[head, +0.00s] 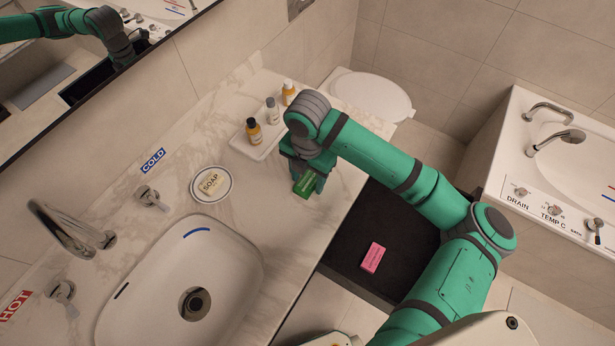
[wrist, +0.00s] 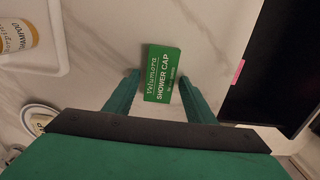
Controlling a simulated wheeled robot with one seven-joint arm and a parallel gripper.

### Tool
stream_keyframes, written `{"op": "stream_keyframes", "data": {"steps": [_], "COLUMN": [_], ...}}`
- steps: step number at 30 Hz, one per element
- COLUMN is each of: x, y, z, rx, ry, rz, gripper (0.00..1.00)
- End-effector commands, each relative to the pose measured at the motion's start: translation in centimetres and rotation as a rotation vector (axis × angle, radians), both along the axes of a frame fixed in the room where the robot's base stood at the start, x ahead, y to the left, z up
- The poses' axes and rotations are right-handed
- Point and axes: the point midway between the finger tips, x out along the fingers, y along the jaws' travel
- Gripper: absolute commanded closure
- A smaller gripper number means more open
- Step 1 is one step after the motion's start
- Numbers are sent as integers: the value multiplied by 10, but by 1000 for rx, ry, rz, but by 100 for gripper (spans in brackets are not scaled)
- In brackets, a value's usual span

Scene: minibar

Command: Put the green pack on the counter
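The green pack (wrist: 162,74), printed "SHOWER CAP", lies between the two fingers of my gripper in the wrist view. In the head view the pack (head: 305,184) shows below my gripper (head: 308,178), over the pale marble counter (head: 312,228) near its right edge. It seems to rest on the counter, though contact underneath is hidden. My gripper (wrist: 158,78) looks slightly open, with a narrow gap beside the pack on the left and the right fingertip very close to it.
A tray (head: 243,146) with several small bottles stands behind my gripper. A soap dish (head: 228,191) and the sink (head: 150,300) are to the left. Right of the counter edge is a dark open drawer (head: 385,215) with a pink pack (head: 373,257) in it.

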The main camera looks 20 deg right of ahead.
Motion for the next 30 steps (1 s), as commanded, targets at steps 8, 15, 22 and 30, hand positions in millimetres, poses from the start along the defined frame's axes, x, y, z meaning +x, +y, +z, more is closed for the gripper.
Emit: {"op": "stream_keyframes", "data": {"steps": [8,15,22,30], "x": [0,0,0,1], "y": [0,-1,-1,0], "z": [0,19,65,109], "rx": [0,-2,-2,-2], "ry": [0,-3,-3,-2], "rz": [0,0,0,2], "gripper": [47,47,47,47]}}
